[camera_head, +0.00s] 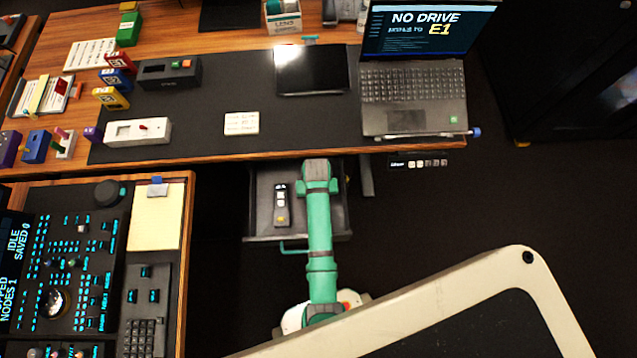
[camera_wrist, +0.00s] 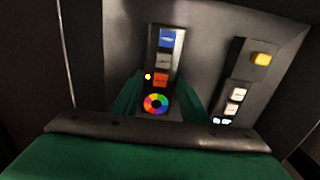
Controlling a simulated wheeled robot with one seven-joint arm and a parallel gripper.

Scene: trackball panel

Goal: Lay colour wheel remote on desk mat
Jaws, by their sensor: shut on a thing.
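The colour wheel remote (camera_wrist: 162,60) is a slim dark handset with a blue, a grey and an orange-red button and a rainbow ring at its near end. In the wrist view my gripper (camera_wrist: 159,98) has its green fingers shut on its sides near the ring. The remote is in or just over the open drawer (camera_head: 262,225); I cannot tell whether it touches the floor. In the head view my green arm hides the remote and fingertips. The dark desk mat (camera_head: 300,122) lies on the wooden desk above and behind the drawer.
A second remote (camera_head: 281,203) with white and yellow buttons lies in the drawer; it also shows in the wrist view (camera_wrist: 241,82). The mat carries a tablet (camera_head: 311,70), a white card (camera_head: 241,123) and switch boxes. A laptop (camera_head: 413,98) stands right. Bare mat shows around the card.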

